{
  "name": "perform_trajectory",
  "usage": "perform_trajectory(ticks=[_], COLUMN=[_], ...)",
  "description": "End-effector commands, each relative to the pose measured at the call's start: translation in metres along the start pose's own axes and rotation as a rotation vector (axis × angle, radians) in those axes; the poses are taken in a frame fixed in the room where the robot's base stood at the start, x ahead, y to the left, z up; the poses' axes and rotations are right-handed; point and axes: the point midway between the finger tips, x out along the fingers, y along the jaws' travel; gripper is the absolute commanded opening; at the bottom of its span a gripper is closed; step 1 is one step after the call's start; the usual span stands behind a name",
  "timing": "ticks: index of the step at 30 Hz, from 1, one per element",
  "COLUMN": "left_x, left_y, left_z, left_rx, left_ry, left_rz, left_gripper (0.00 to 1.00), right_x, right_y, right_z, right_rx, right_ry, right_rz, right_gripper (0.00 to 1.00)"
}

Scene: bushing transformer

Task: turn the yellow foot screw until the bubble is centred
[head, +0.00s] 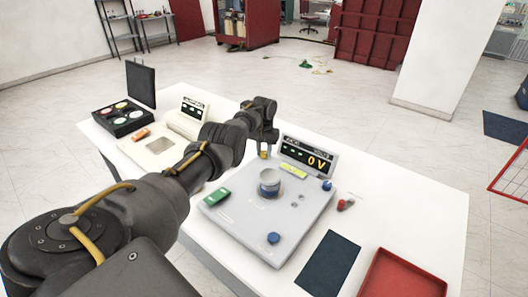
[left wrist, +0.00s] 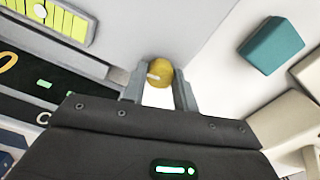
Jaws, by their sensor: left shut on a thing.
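The yellow foot screw (left wrist: 161,72) shows in the left wrist view as a round yellow knob with a pale mark. My left gripper (left wrist: 160,90) is shut on it, one finger on each side. In the head view my left gripper (head: 265,150) reaches down at the back corner of the grey instrument base (head: 235,215), and the screw is mostly hidden there. The yellow-green level vial (head: 293,171) lies in front of the display; part of it shows in the left wrist view (left wrist: 50,18). My right gripper is not in view.
The base carries a display (head: 308,158) reading 0 V, a round metal pot (head: 269,183) and two blue knobs (head: 327,185) (head: 273,238). A green device (head: 217,197) lies at its left. A red tray (head: 403,275) and dark mat (head: 328,264) are at right.

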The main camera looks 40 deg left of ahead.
Motion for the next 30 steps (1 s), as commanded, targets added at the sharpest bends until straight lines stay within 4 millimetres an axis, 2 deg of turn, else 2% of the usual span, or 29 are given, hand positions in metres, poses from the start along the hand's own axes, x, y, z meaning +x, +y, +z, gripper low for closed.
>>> perform_trajectory(ticks=[15,21,30], left_x=[0.000,0.000,0.000], left_y=[0.000,0.000,0.000], left_z=[0.000,0.000,0.000], left_rx=[0.428,0.527,0.588], left_ry=[0.001,0.001,0.001], left_rz=[0.000,0.000,-0.001], left_gripper=[0.06,0.06,0.06], right_x=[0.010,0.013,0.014], right_y=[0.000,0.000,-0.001], right_z=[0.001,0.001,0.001], right_rx=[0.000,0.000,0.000], right_ry=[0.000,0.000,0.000], right_rz=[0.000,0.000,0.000], right_gripper=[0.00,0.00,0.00])
